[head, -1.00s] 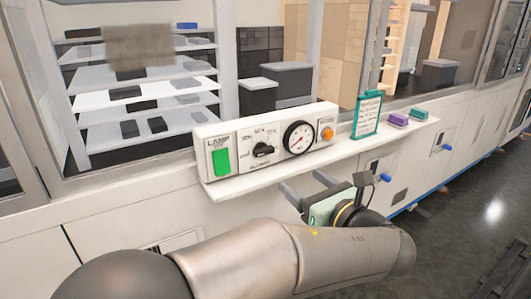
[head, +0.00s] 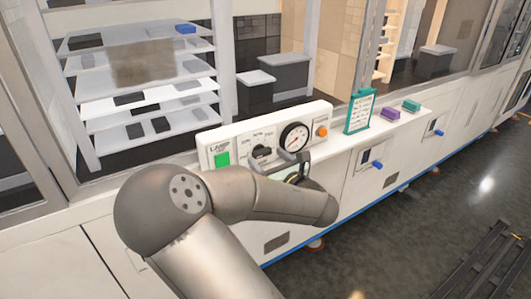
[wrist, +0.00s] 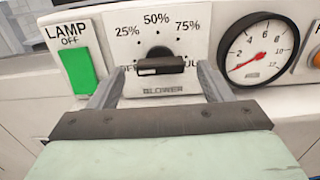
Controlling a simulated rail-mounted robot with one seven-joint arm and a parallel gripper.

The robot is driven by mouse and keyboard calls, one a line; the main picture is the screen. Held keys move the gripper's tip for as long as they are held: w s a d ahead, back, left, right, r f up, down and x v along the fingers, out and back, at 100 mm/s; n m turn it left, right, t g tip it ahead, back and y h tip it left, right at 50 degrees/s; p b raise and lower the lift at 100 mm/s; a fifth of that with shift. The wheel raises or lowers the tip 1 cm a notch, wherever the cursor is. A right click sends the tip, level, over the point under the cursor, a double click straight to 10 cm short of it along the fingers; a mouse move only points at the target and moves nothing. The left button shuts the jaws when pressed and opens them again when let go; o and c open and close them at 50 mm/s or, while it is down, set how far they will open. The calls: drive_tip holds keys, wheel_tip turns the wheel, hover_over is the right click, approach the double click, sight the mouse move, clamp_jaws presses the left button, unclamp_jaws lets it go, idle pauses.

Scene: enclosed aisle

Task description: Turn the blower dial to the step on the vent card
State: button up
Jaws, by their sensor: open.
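The blower dial (wrist: 160,64) is a black knob on the white control panel, with 25%, 50% and 75% marked above it. The side labels, apparently OFF and FULL, are partly hidden by my fingers. The knob's bar lies level, with a pale mark near its left end; I cannot tell its setting for certain. The dial also shows in the head view (head: 260,152). My gripper (wrist: 160,74) is open, one finger on each side of the dial and apart from it. It also shows in the head view (head: 272,162). The teal-framed card (head: 359,111) stands right of the panel, its text too small to read.
A green lamp switch (wrist: 78,72) marked OFF is left of the dial. A round gauge (wrist: 257,52) is close on its right, then an orange button (head: 321,132). Purple (head: 390,113) and teal (head: 411,105) blocks lie farther right on the ledge.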

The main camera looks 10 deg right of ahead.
drive_tip(key=shift+x, duration=1)
drive_tip(key=c, duration=1)
